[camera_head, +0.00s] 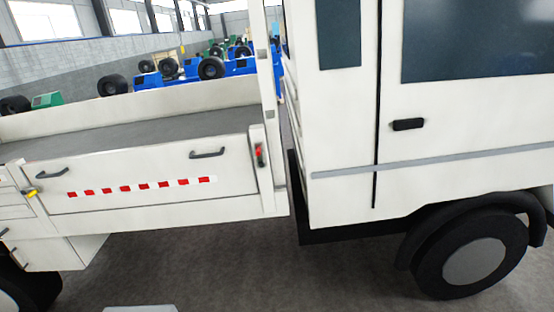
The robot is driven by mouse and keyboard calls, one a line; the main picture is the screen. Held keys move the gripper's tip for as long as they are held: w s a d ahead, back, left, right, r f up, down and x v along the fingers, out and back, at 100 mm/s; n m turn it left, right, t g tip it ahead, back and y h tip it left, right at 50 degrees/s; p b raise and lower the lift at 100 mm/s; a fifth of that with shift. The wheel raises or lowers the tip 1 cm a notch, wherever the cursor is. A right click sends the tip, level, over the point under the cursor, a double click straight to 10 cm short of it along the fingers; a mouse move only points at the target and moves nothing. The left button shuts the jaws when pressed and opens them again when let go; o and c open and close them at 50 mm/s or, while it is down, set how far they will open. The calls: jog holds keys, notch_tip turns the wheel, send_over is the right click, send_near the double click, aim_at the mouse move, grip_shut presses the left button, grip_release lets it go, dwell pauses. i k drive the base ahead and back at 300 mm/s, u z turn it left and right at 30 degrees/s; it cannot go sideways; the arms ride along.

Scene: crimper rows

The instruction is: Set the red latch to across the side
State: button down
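The red latch (259,154) is small and sits at the right end of the truck's drop side (130,200), on the white corner post (268,190) beside the cab. It looks roughly upright, with its red part at the top and a dark part below. It is too small to tell its exact angle. A yellow latch (32,192) sits at the left end of the same side and lies nearly level. My gripper's fingers are not in view, and nothing touches the red latch.
The white cab (340,120) with a door handle (408,125) and a front wheel (472,262) fills the right. Two dark handles (207,153) are on the side panel. Grey floor (230,275) is open in front. A pale shape (140,309) shows at the bottom edge.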

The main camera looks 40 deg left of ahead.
aim_at(258, 147)
jog(key=u, duration=0.15)
jog(key=i, duration=0.9)
jog(key=z, duration=0.05)
